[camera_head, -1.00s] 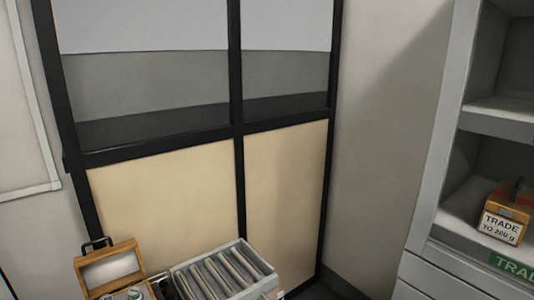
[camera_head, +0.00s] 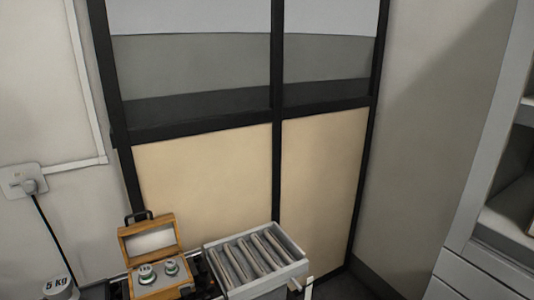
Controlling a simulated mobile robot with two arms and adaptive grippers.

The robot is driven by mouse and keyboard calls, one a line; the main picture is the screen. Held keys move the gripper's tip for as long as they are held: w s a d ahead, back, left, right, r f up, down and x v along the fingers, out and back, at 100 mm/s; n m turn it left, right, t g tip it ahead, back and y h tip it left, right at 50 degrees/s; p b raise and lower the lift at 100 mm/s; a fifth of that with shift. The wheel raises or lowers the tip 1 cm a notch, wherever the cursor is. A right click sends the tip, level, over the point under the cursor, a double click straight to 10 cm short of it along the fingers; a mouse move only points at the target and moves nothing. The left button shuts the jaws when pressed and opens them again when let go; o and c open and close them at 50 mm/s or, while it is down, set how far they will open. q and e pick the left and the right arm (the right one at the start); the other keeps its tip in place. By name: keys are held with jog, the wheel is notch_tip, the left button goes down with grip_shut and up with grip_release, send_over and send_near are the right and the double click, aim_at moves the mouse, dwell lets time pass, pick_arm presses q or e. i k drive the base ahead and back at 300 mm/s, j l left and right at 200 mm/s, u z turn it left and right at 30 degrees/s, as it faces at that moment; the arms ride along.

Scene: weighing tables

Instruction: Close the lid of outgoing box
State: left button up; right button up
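A wooden box (camera_head: 162,290) with a raised lid (camera_head: 148,239) stands at the lower left of the middle. The lid has a pale lining and a dark handle on top. Two round metal weights (camera_head: 158,271) sit inside the box. I cannot read a label that would mark it as the outgoing box. Neither of my grippers shows in the head view.
A grey tray (camera_head: 294,272) with several slanted metal bars stands right of the box. A weight marked 5 KG (camera_head: 59,287) is at the lower left. A wall socket (camera_head: 27,181) with a cable is above it. A shelf unit (camera_head: 487,235) stands at the right.

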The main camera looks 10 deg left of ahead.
aim_at(149, 235)
jog(key=i+l, duration=0.7)
jog(key=i, duration=0.2)
